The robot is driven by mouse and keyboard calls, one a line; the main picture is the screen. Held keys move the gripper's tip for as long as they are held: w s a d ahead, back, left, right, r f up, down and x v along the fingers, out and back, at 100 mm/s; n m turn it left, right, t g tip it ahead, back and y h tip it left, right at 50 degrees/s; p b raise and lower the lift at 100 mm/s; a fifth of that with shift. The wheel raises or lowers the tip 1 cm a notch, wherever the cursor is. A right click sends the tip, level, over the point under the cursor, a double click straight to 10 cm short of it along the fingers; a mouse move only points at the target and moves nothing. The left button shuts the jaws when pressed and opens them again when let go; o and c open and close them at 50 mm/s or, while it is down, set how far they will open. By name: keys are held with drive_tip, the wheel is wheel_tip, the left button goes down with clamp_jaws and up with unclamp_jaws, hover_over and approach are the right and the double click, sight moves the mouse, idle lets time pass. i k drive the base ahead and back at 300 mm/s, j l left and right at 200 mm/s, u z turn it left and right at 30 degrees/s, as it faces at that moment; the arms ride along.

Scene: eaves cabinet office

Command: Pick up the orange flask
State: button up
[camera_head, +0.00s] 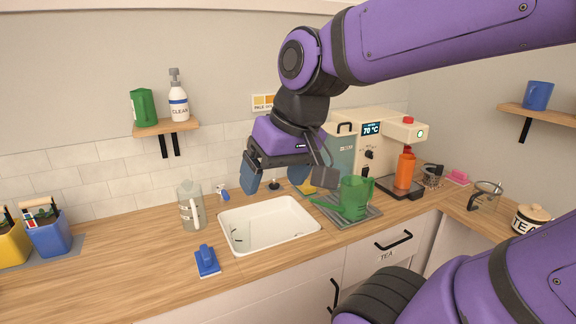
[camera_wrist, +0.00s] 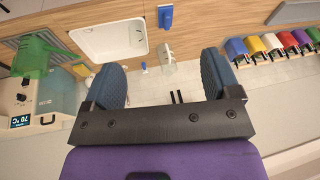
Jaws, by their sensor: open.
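The orange flask (camera_head: 404,172) stands upright on the drip tray of the cream coffee machine (camera_head: 380,143), at the right of the counter in the head view. I cannot make it out in the wrist view. My gripper (camera_head: 274,182) is open and empty, with its blue fingers apart, above the back of the sink. It is well to the left of the flask and apart from it. In the wrist view my gripper (camera_wrist: 160,75) has nothing between its fingers.
A green jug (camera_head: 354,197) on a grey mat stands between the sink (camera_head: 226,240) and the machine. A metal cup (camera_head: 432,177) and glass pitcher (camera_head: 486,196) are right of the flask.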

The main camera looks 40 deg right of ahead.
sight(405, 168)
drive_tip(key=z, duration=1.9)
